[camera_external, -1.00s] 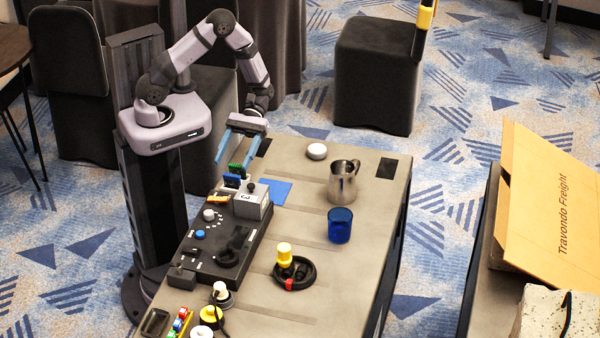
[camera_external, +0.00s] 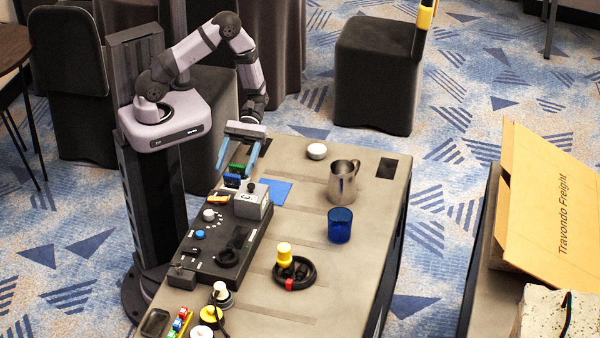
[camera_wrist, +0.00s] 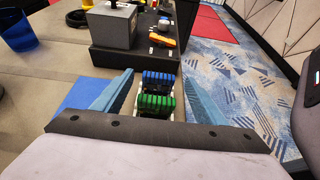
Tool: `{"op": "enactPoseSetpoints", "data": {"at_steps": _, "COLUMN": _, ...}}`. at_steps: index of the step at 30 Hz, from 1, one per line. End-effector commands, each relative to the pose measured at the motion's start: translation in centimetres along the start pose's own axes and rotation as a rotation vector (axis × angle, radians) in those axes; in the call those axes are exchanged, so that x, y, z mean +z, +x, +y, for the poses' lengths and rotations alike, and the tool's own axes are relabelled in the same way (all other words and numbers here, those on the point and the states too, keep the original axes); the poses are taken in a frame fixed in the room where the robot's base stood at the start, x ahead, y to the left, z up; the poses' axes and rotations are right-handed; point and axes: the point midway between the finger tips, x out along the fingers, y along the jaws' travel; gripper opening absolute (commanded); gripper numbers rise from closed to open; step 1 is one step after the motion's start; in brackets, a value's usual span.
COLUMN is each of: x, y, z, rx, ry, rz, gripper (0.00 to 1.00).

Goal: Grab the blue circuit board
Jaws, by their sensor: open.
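The blue circuit board (camera_external: 231,181) stands beside a green circuit board (camera_external: 236,169) at the far left end of the table. In the wrist view, the blue board (camera_wrist: 158,76) is just beyond the green board (camera_wrist: 155,102), with white holder parts at their sides. My gripper (camera_external: 235,168) is open above the boards, its blue fingers pointing down. In the wrist view, one finger of my gripper (camera_wrist: 158,75) shows on each side of the boards. Nothing is held. The lower parts of the boards are hidden.
A grey box with a black knob (camera_external: 251,201) sits on the black control panel (camera_external: 215,262) close to the boards. A flat blue sheet (camera_external: 279,190) lies beside them. A metal pitcher (camera_external: 342,183) and blue cup (camera_external: 340,226) stand farther right, with clear table between.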

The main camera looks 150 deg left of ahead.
Motion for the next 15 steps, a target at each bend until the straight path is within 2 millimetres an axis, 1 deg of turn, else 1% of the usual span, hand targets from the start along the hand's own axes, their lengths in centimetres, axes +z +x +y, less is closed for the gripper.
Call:
{"op": "enactPoseSetpoints", "data": {"at_steps": 3, "x": 0.4, "y": 1.6, "z": 0.1, "rx": -0.005, "ry": -0.001, "rz": -0.002, "gripper": 0.66}}
{"op": "enactPoseSetpoints", "data": {"at_steps": 7, "x": 0.3, "y": 3.1, "z": 0.1, "rx": -0.004, "ry": 0.000, "rz": -0.001, "gripper": 0.66}}
{"op": "enactPoseSetpoints", "data": {"at_steps": 10, "x": 0.3, "y": 3.7, "z": 0.1, "rx": -0.002, "ry": 0.000, "rz": 0.000, "gripper": 0.66}}
{"op": "enactPoseSetpoints", "data": {"at_steps": 15, "x": 0.2, "y": 3.9, "z": 0.2, "rx": 0.000, "ry": 0.001, "rz": 0.001, "gripper": 0.66}}
